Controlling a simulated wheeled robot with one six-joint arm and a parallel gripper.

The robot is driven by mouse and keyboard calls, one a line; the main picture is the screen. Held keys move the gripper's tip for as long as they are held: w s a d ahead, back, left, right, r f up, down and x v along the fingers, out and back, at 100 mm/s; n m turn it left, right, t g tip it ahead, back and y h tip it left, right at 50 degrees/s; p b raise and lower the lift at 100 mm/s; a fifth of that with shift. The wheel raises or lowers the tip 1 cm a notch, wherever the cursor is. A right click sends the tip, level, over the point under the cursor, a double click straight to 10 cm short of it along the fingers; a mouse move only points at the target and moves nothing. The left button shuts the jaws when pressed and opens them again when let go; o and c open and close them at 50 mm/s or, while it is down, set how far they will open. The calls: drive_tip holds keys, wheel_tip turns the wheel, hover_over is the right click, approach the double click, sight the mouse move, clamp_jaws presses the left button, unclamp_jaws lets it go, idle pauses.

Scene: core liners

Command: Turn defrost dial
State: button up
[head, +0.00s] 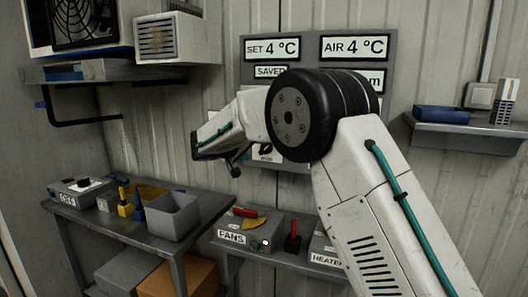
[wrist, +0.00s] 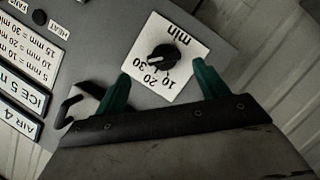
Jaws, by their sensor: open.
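The defrost dial (wrist: 163,58) is a black round knob on a white plate (wrist: 183,42) marked "min" with 10, 20 and 30. It is on the grey control panel, and the plate shows upside down in the wrist view. My gripper (wrist: 162,69) is open, with one teal finger to each side of the knob as seen there. Whether the fingers touch the knob or stand short of it, I cannot tell.
The panel carries a table of ice thickness against minutes (wrist: 22,50) and temperature displays (head: 272,47). A shelf below holds a fans box (head: 232,238) and a heater box (head: 325,250). A bench (head: 110,228) with a grey bin (head: 174,215) stands left. A wall shelf (head: 465,133) is at right.

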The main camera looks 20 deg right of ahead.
sight(264, 150)
drive_tip(key=x, duration=0.7)
drive_tip(key=shift+w+f, duration=0.2)
drive_tip(key=shift+w, duration=0.3)
drive_tip(key=c, duration=1)
